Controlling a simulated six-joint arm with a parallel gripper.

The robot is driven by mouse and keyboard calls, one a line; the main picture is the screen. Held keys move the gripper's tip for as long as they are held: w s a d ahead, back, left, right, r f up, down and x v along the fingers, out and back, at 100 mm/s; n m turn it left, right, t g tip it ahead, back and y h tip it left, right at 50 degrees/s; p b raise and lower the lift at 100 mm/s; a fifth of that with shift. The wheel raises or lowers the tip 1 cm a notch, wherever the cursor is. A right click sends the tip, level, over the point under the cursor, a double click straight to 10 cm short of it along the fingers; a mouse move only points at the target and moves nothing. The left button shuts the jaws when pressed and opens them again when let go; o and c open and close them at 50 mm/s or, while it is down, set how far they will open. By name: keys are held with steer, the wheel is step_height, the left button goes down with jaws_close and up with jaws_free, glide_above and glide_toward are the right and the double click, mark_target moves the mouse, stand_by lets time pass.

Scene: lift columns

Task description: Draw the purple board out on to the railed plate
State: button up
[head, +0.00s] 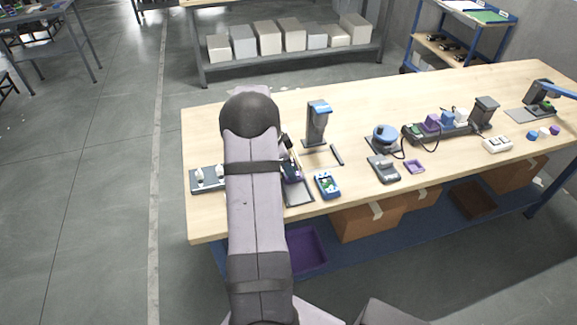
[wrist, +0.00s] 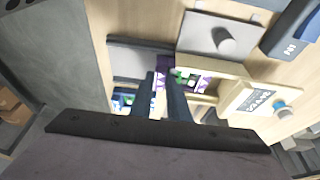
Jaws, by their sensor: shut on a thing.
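The purple board (wrist: 196,82), with green and white parts, lies in a cream-coloured frame or fixture in the wrist view. My gripper (wrist: 163,88) is shut on it, with one dark finger on each side of its near part; the fingers hide some of the board. A flat grey plate with a dark rail (wrist: 138,63), the railed plate, lies just left of the board. In the head view the plate (head: 299,195) shows beside my arm. The board is small and mostly hidden there, near my gripper (head: 291,168).
In the head view, a blue handheld device (head: 327,185) lies just right of the plate. A blue-topped column (head: 317,122) stands behind. A grey block with white knobs (head: 206,179) lies left of my arm. Several devices crowd the table's right half.

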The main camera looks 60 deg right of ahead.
steer(key=shift+s+a+b, duration=1.4)
steer(key=shift+s+a, duration=0.95)
steer(key=o, duration=0.8)
steer(key=shift+c, duration=0.2)
steer(key=shift+r, duration=0.1)
step_height(320, 180, up, 6)
steer(key=p, duration=0.3)
steer(key=shift+p, duration=0.4)
